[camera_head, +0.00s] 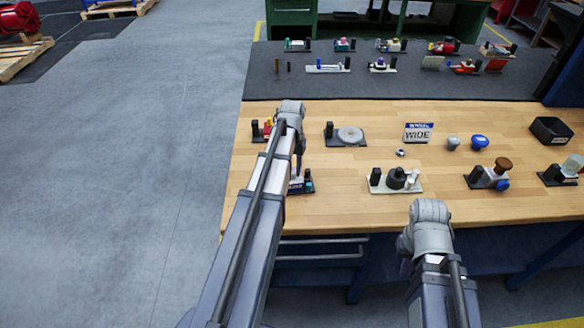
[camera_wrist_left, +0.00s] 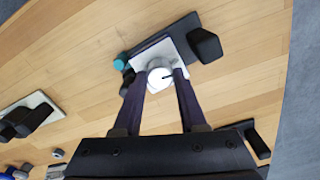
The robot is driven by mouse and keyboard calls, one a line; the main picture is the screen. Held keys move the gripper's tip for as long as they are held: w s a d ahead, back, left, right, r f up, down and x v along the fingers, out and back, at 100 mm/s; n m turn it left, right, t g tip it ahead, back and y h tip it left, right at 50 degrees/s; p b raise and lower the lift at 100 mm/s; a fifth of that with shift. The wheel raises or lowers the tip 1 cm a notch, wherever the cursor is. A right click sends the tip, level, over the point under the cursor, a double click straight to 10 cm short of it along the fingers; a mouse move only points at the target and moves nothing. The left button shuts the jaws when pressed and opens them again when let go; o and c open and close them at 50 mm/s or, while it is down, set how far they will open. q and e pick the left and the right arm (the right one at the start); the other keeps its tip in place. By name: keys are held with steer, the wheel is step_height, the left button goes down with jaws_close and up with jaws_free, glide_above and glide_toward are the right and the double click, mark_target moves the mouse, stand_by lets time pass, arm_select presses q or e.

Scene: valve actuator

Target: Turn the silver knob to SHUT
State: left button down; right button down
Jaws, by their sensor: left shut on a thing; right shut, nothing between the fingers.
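The silver knob (camera_wrist_left: 160,78) shows in the left wrist view as a round pale cap with a dark pointer line. It sits on a light and dark base plate (camera_wrist_left: 190,27) with a black block at one end and a teal part at the other. My left gripper (camera_wrist_left: 158,80) is shut on the knob, one dark finger on each side. No SHUT mark is readable. My right gripper (camera_head: 404,266) is mostly hidden behind its own forearm, low at the table's front edge, empty.
On the wooden table (camera_head: 360,215) stand a grey disc device (camera_head: 349,135), a black knob device (camera_head: 397,180), a brown knob device (camera_head: 490,173), a small sign (camera_head: 418,132) and a black bin (camera_head: 551,130). More devices stand on the dark mat behind.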

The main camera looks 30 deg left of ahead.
arm_select(q)
steer(key=shift+n, duration=1.1)
steer(key=shift+c, duration=2.3)
jaws_free()
step_height(320, 180, up, 8)
steer(key=p, duration=0.8)
steer(key=shift+f, duration=0.1)
